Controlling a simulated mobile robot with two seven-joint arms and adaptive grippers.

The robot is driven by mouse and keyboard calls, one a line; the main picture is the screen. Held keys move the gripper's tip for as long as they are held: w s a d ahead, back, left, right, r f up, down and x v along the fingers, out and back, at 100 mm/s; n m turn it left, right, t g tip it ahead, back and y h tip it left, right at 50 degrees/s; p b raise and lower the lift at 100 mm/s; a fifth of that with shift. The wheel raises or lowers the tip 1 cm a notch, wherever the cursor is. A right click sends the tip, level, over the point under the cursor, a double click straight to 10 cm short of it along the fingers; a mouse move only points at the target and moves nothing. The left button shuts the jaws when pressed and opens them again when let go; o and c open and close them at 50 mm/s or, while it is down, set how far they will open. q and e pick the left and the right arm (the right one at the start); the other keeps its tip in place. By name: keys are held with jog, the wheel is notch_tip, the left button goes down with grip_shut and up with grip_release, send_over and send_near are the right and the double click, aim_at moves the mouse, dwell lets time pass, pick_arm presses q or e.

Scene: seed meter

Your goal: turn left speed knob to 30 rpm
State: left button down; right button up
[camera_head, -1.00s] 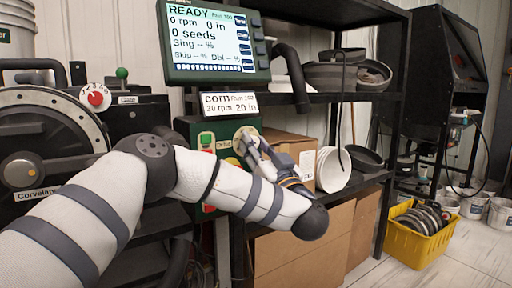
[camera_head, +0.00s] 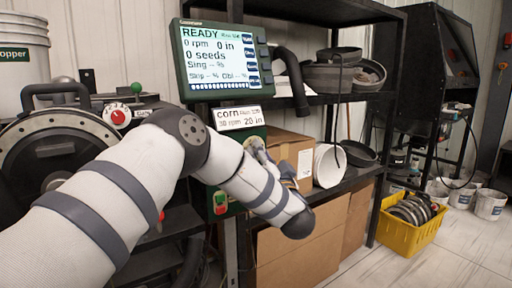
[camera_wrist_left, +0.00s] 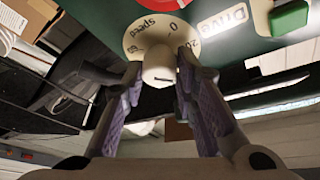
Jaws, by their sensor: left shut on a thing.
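The cream speed knob (camera_wrist_left: 159,64) sits on a round dial plate (camera_wrist_left: 135,38) with the word "Speed" and printed numbers, on a green panel (camera_wrist_left: 100,10). My left gripper (camera_wrist_left: 160,75) has a finger on each side of the knob and is shut on it. In the head view my left gripper (camera_head: 262,158) reaches the green control box (camera_head: 246,133), and the arm and fingers hide most of the knob. The display (camera_head: 219,58) reads READY, 0 rpm, 0 in, 0 seeds. A card (camera_head: 240,118) below it reads corn, 30 rpm, 20 in. My right gripper is not in view.
A "Drive" label (camera_wrist_left: 222,20) and a green button (camera_wrist_left: 289,18) are close beside the dial. A red knob (camera_head: 118,116) is at the left. Shelves with cardboard boxes (camera_head: 286,148) stand behind the arm. A yellow crate (camera_head: 400,238) stands on the floor at the right.

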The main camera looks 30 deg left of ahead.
pick_arm(q)
jog(key=shift+m+h+p, duration=0.3)
jog(key=shift+m+h, duration=0.6)
jog(key=shift+m, duration=1.4)
jog(key=c, duration=1.3)
grip_release()
jog(key=v, duration=1.2)
jog(key=shift+s, duration=0.1)
